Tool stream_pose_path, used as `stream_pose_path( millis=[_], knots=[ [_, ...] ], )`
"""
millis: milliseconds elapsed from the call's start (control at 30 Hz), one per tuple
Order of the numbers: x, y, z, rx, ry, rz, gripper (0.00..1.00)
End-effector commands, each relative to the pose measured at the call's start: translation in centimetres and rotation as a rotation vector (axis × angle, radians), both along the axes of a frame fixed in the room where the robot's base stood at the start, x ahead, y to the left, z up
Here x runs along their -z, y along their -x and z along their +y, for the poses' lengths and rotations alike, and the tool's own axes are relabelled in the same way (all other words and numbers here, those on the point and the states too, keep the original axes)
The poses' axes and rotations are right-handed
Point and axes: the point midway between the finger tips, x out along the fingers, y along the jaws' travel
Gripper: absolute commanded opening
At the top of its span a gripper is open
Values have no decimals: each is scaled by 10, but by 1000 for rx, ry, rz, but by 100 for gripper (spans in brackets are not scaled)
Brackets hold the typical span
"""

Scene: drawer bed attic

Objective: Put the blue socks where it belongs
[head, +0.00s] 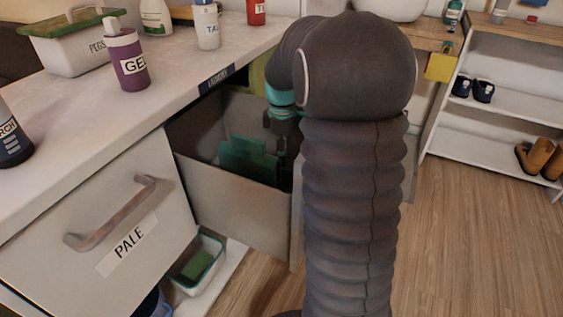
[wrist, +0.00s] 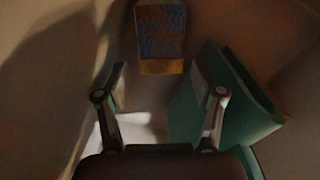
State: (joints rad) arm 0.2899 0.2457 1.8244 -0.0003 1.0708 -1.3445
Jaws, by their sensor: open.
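My gripper (wrist: 160,95) is open, with its two fingers apart and nothing between them. It points down into an open drawer (head: 240,205) in the head view, where my arm partly hides it. In the wrist view a blue patterned item with a yellow band (wrist: 161,35) lies beyond the fingertips. I cannot tell if it is the blue socks; no other sock-like thing shows clearly. A green item (wrist: 240,105) stands beside the right finger, and green also shows in the drawer in the head view (head: 245,160).
A closed drawer labelled PALE (head: 165,215) is at the left. The counter (head: 185,75) above holds several bottles and a labelled tub (head: 80,48). A low bin with a green item (head: 200,258) sits below. A shoe rack (head: 495,120) stands at right; the floor before it is clear.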

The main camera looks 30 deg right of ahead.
Motion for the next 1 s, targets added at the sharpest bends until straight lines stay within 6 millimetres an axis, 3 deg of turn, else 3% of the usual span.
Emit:
stream_pose_path(
  millis=[100,300,500,867,1000],
  knots=[
    [-26,-1,0,0,1,-4,68],
    [-54,0,0,0,1,-2,68],
    [-65,0,0,0,0,0,68],
    [-68,0,1,-3,-1,-3,68],
    [-88,0,14,-38,-11,-28,68]
  ],
)
